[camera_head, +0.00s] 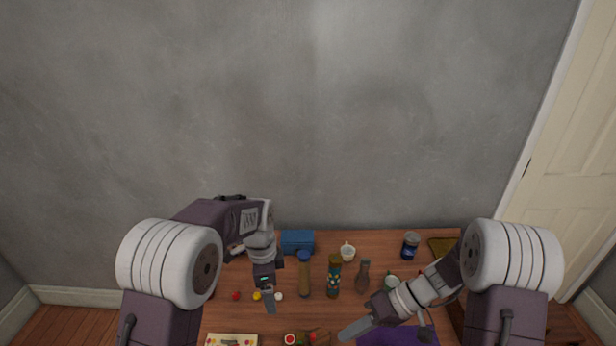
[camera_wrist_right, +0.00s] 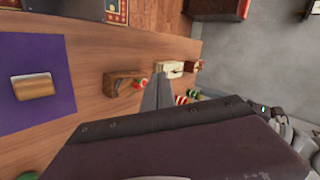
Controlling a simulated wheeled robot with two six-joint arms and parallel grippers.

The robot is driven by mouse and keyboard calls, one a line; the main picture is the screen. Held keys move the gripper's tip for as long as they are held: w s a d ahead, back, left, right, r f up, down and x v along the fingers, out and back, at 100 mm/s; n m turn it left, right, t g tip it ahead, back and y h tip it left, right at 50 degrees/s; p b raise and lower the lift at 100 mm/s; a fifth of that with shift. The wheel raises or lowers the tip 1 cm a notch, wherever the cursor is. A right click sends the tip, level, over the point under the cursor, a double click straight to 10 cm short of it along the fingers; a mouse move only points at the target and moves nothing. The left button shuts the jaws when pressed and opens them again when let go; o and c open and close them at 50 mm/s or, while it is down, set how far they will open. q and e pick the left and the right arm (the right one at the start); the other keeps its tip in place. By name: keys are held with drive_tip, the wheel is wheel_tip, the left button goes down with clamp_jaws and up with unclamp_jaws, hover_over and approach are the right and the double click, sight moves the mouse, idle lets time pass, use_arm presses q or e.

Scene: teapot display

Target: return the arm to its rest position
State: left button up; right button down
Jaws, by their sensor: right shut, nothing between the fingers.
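My right arm reaches in from the right in the head view, and its gripper (camera_head: 352,330) is shut and empty over the front middle of the wooden table (camera_head: 385,239). In the right wrist view the shut fingers (camera_wrist_right: 157,94) point away over the tabletop, with nothing between them. My left gripper (camera_head: 270,299) hangs over the left part of the table. Its fingers are seen edge-on, so its opening is unclear.
A purple mat (camera_head: 400,334) lies beneath my right arm; a brown and white block (camera_wrist_right: 33,86) rests on it. A blue box (camera_head: 297,240), white cup (camera_head: 347,252), dark jar (camera_head: 410,245) and several bottles stand farther back. Small coloured balls lie near my left gripper.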

drive_tip(key=s+d+r+n+h, duration=0.1)
drive_tip(key=s+d+r+h, duration=0.1)
drive_tip(key=s+h, duration=0.6)
use_arm(q)
drive_tip(key=s+a+f+n, duration=0.1)
drive_tip(key=s+a+n, duration=0.3)
drive_tip(key=s+n, duration=0.4)
drive_tip(key=s+a+f+n+t, duration=0.1)
drive_tip(key=s+a+n, duration=0.3)
drive_tip(key=s+n, duration=0.4)
drive_tip(key=shift+s+a, duration=0.15)
drive_tip(key=shift+s, duration=0.6)
use_arm(e)
drive_tip(key=w+d+f+m+t+h, duration=0.1)
drive_tip(key=d+f+m+t, duration=0.1)
drive_tip(key=d+m, duration=0.3)
drive_tip(key=shift+d+t+h, duration=0.3)
drive_tip(key=shift+d, duration=0.15)
drive_tip(key=shift+w, duration=0.15)
